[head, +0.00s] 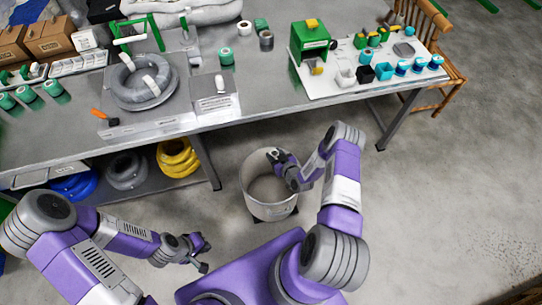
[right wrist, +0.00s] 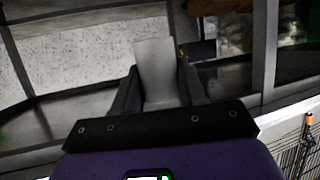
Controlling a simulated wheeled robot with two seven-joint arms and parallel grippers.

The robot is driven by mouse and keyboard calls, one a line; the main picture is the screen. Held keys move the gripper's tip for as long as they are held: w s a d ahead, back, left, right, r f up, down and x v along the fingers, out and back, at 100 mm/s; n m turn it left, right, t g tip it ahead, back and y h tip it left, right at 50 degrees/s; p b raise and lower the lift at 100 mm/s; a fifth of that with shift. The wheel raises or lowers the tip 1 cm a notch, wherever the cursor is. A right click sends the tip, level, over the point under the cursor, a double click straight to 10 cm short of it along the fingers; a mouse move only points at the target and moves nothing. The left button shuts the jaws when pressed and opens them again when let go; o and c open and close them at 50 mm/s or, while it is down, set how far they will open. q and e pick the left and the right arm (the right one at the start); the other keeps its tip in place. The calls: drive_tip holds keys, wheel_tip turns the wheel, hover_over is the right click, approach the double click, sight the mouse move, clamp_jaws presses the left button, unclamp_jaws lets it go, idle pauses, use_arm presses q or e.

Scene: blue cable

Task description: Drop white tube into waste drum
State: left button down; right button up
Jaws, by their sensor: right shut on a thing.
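The waste drum (head: 262,208) is a light grey, open-topped cylinder on the floor in front of the table. My right gripper (head: 275,156) is over the drum's mouth, near its far rim. In the right wrist view, my right gripper (right wrist: 157,95) is shut on the white tube (right wrist: 154,68), which stands up between the two dark fingers. In the head view the tube is a small pale spot at the fingertips. My left gripper (head: 206,255) is low at the left of the drum, its fingers apart and empty.
A grey table (head: 260,92) runs behind the drum. It bears a coiled grey cable (head: 140,82), a green box (head: 310,42) and a white board with small parts. Yellow coils (head: 177,158) lie on the shelf below. The floor right of the drum is clear.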

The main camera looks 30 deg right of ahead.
wheel_tip(320, 180, down, 8)
drive_tip(key=b, duration=0.5)
drive_tip(key=shift+s+a, duration=0.25)
drive_tip(key=shift+s, duration=0.15)
drive_tip(key=shift+r, duration=0.1)
drive_tip(key=o, duration=1.1)
drive_tip(key=p+v, duration=0.3)
drive_tip(key=v, duration=0.4)
drive_tip(key=shift+s+d+r, duration=0.1)
drive_tip(key=shift+s, duration=0.2)
